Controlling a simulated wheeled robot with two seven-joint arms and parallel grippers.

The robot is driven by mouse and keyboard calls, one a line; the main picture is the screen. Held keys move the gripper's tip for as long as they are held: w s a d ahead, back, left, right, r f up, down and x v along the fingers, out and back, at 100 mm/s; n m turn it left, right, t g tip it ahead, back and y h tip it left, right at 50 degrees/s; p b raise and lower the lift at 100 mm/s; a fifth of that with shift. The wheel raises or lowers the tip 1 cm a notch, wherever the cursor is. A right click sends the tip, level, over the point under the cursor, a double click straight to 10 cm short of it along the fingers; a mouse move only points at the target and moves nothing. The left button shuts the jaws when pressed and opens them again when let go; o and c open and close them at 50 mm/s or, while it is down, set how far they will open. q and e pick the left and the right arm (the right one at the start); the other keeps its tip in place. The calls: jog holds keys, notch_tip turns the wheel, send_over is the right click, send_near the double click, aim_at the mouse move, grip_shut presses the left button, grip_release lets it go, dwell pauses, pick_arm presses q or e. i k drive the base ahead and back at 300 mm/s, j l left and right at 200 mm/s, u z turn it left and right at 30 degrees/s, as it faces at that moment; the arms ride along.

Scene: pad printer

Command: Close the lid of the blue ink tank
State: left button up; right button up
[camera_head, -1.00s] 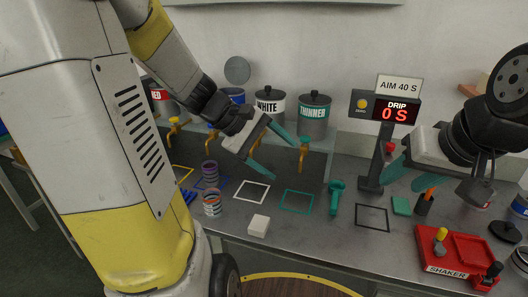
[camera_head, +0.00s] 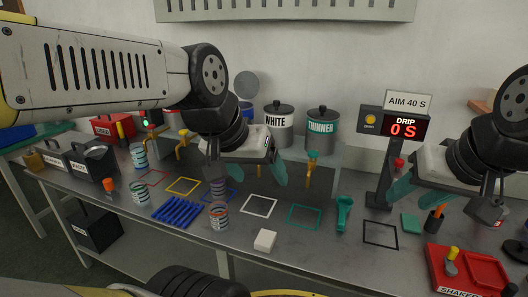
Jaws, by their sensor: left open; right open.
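The blue ink tank (camera_head: 246,110) stands on the back shelf, left of the white tank, mostly hidden behind my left arm and gripper. Its round grey lid (camera_head: 246,84) stands raised upright above and behind it. My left gripper (camera_head: 245,172) is open and empty, fingers pointing down, in front of and lower than the blue tank. It appears apart from the lid. My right gripper (camera_head: 440,195) is open and empty at the right, beside the drip display and far from the tank.
The white tank (camera_head: 279,122) and thinner tank (camera_head: 321,128) stand close to the right, lids on. The drip display (camera_head: 397,127) stands near my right gripper. Cans and a blue rack (camera_head: 179,211) lie in front.

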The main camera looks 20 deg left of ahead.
aim_at(246, 84)
jog(key=k+l+u, duration=0.1)
jog(key=u, duration=0.75)
jog(key=i+j+u, duration=0.3)
jog(key=i+u, duration=0.35)
jog(key=i, duration=0.2)
